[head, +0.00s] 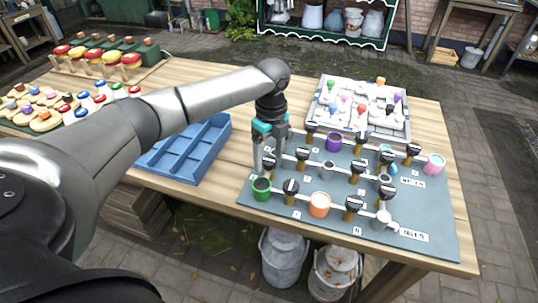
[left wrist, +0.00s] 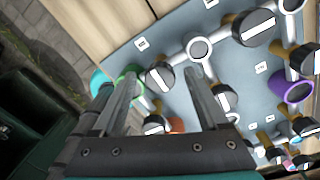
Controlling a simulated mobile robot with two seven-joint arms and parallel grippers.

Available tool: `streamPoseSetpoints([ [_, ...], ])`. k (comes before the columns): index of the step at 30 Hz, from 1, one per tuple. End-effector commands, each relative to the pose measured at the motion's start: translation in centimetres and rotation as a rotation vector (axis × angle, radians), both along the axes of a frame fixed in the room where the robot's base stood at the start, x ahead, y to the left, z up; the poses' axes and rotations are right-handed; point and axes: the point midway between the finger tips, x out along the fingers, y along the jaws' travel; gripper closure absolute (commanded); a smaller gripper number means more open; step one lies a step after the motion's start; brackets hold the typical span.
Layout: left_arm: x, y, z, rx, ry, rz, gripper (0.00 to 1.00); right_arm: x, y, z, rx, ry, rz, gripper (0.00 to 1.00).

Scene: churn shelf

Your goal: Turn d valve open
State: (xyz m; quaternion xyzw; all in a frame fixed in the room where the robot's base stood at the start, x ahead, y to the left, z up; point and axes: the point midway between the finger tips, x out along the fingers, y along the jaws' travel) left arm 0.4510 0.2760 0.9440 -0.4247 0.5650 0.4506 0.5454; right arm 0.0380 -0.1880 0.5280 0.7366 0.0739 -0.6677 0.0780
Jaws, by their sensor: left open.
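A grey-blue board (head: 330,222) on the wooden table carries pale pipes and several valves with black handles bearing white bars. Small white letter plates sit by the valves, too small to read, so I cannot tell which valve is d. My left gripper (head: 270,158) is open, pointing down over the board's left part, near a black-handled valve (head: 269,163) that it partly hides. In the left wrist view, my left gripper (left wrist: 164,75) has its fingers apart, with a black valve handle (left wrist: 159,78) showing between them. I cannot tell whether they touch. My right gripper is not in view.
Green (head: 261,190), orange (head: 319,205), purple (head: 333,142) and pink (head: 433,164) cups stand along the pipes. A blue divided tray (head: 213,135) lies left of the board. A white tray (head: 322,92) with small coloured parts lies behind it. Other valves crowd close by.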

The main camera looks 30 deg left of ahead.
Motion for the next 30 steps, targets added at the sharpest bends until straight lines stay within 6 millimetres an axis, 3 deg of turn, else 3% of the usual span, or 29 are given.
streamPoseSetpoints([
  [3,-0.01,-0.02,0.0,0.0,0.001,0.0,0.25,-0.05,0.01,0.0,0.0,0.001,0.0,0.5],
  [23,-0.03,0.0,0.04,0.0,0.002,0.0,0.99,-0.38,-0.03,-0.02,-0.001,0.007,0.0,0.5],
  [30,-0.06,0.0,0.08,0.0,0.003,0.006,1.0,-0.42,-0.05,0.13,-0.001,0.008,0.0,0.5],
])
